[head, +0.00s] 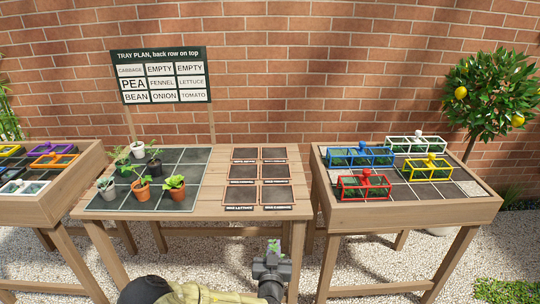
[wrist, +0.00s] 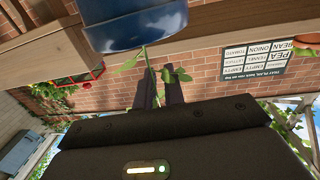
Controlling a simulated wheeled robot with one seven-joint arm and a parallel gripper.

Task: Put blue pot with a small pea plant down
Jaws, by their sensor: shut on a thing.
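My gripper (head: 272,268) is held in front of the middle table, low in the head view. The gridded tray (head: 200,158) lies on the middle table's left half.
Potted plants stand on the tray, including an orange pot (head: 141,192) and a white pot (head: 137,150). The plan sign (head: 161,76) behind has PEA in its middle row, left. Dark labelled squares (head: 243,171) lie to the right. Tables with coloured frames (head: 365,187) stand either side.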

